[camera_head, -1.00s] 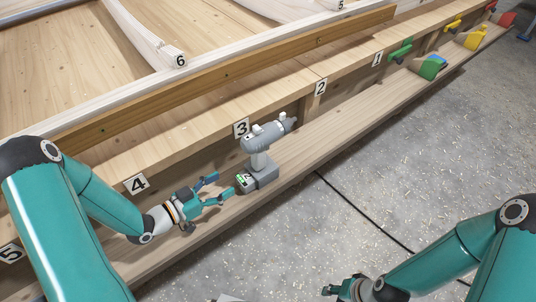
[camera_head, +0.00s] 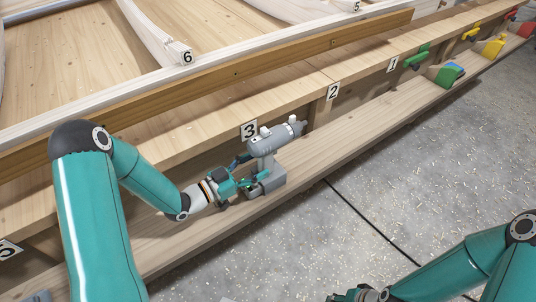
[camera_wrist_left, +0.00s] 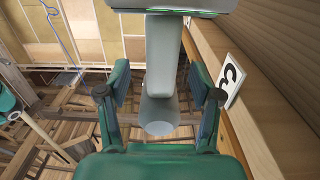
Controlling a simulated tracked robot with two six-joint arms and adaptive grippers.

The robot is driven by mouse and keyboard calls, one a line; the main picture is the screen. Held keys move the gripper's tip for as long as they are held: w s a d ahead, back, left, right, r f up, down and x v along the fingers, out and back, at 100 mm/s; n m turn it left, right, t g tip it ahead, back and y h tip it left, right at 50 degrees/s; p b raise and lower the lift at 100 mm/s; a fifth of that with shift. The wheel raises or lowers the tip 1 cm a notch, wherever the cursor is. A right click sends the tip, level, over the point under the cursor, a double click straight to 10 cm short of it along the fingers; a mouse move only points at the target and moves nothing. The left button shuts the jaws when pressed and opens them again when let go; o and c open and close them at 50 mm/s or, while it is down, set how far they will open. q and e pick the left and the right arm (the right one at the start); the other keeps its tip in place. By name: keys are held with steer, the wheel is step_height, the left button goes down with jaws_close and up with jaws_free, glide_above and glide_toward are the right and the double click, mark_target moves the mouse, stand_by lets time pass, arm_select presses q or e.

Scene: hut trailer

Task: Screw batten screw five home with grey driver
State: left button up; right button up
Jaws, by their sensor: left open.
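The grey driver (camera_head: 270,155) stands upright on the lower wooden shelf, beside the label 3, with its nose to the right. My left gripper (camera_head: 252,170) is open at the driver's handle. In the left wrist view, the driver's grey handle (camera_wrist_left: 161,60) stands between the two open fingers (camera_wrist_left: 161,95), with a gap showing on both sides. A long brown batten (camera_head: 235,72) lies along the bench; small dark marks show on it, but I cannot tell which is screw five. My right gripper (camera_head: 352,295) is at the bottom edge, partly cut off.
Labels 3 (camera_head: 249,130), 2 (camera_head: 333,92) and 1 (camera_head: 393,64) mark the bench's front edge. Green (camera_head: 446,75), yellow (camera_head: 489,46) and red tools stand farther right on the shelf. The concrete floor (camera_head: 420,160) in front is clear apart from chips.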

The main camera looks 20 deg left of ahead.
mark_target(269, 155)
arm_select(q)
steer(key=shift+r+x, duration=0.15)
steer(key=shift+x, duration=1.15)
steer(key=shift+r+x, duration=0.1)
steer(key=shift+x, duration=1.25)
steer(key=c, duration=1.2)
steer(key=shift+w+a+r, duration=0.1)
jaws_close()
